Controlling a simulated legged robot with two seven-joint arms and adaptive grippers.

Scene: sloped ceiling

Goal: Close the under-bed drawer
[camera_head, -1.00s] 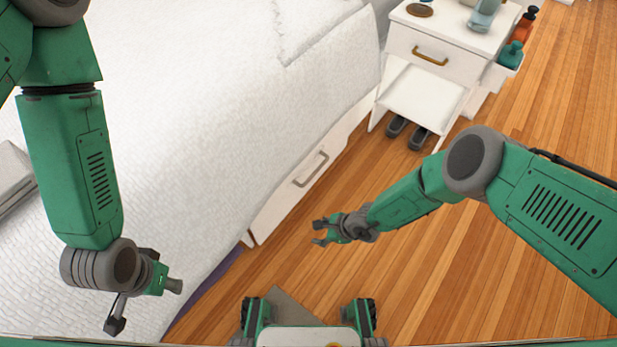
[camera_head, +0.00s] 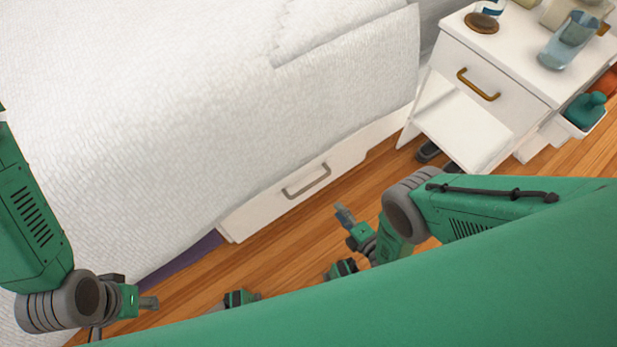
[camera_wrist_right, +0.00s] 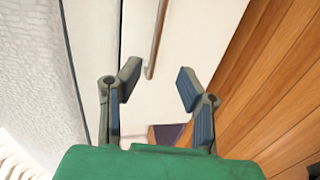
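The white under-bed drawer (camera_head: 262,205), with a metal handle (camera_head: 306,181), is at the bed's side below the white cover. Its front appears to stand out slightly from the bed frame. My right gripper (camera_head: 350,228) is just in front of the drawer on the floor side, apart from it in the head view. In the right wrist view its two fingers (camera_wrist_right: 157,82) are spread with nothing between them, and the handle (camera_wrist_right: 158,38) runs beyond them. My left gripper (camera_head: 122,318) is over the bed's near edge, its fingers seemingly spread and empty, partly hidden.
A white nightstand (camera_head: 500,62) with a glass (camera_head: 568,40) on top stands right of the bed, with dark shoes (camera_head: 428,152) beneath it. The wooden floor (camera_head: 190,290) beside the drawer is clear. My right arm hides the lower right.

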